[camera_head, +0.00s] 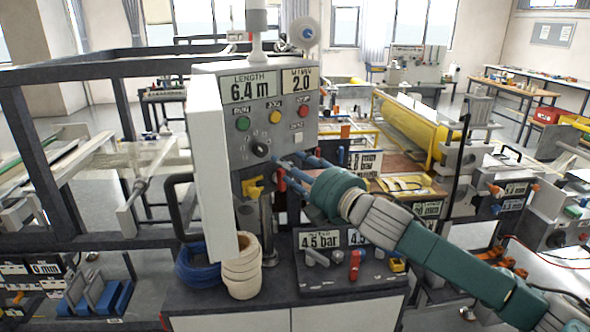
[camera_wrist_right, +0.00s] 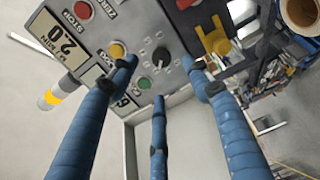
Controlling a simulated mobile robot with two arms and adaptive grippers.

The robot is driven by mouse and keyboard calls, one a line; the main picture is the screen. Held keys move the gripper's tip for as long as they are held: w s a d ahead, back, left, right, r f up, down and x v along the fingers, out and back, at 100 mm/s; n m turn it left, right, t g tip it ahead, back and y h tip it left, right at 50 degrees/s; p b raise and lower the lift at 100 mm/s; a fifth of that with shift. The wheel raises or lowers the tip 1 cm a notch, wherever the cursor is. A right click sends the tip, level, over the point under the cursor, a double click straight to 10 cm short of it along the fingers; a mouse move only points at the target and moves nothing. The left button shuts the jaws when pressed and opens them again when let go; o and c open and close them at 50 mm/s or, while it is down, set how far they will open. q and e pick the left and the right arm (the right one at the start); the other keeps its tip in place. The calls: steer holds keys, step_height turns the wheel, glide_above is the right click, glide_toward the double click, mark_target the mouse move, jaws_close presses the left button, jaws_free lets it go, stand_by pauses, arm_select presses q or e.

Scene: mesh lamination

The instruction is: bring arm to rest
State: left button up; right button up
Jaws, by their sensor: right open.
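My right arm reaches in from the right of the head view. Its gripper (camera_head: 290,166) is in front of the control panel (camera_head: 205,85), close to the black rotary knob (camera_head: 260,149). In the right wrist view the blue fingers of my right gripper (camera_wrist_right: 163,80) are spread open with nothing between them. The black knob (camera_wrist_right: 161,57) shows beyond the fingertips. It appears apart from them, though the exact gap is hard to tell. My left gripper is in neither view.
The panel has green, yellow and red buttons and displays reading 6.4 m and 2.0. A yellow handle (camera_head: 252,187) sits below the knob. A blue coil (camera_head: 198,268) and a cream coil (camera_head: 243,268) stand on the bench. Dark frame rails (camera_head: 90,71) cross the left.

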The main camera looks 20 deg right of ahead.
steer(key=shift+s+d, duration=0.1)
steer(key=shift+s, duration=0.45)
